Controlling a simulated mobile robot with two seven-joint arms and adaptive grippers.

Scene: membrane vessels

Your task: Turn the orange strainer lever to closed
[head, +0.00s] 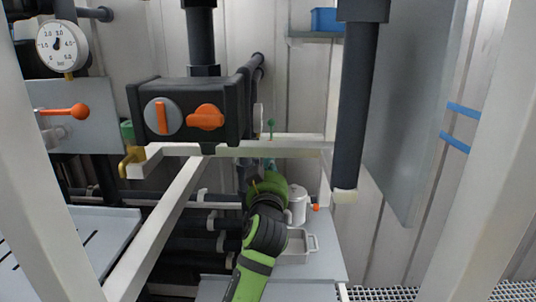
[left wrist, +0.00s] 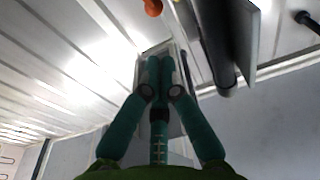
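Several orange parts show in the head view, and I cannot tell surely which is the strainer lever. An orange lever (head: 65,110) with a round end lies nearly level before a grey plate at the left. An orange knob (head: 206,117) and a grey dial with an orange bar (head: 162,116) sit on a black box. A small orange knob (head: 316,207) is beside a white pot (head: 297,205). My left gripper (left wrist: 160,65) has its green fingers together, with nothing seen between them. In the head view its fingers are mostly hidden beyond the wrist. My right gripper is not in view.
A dark vertical pipe (head: 357,100) hangs right of my left arm. A pale frame beam (head: 165,225) slants at left. A small tray (head: 296,245) lies beside my forearm. An orange part (left wrist: 153,7) shows beyond the fingers in the left wrist view.

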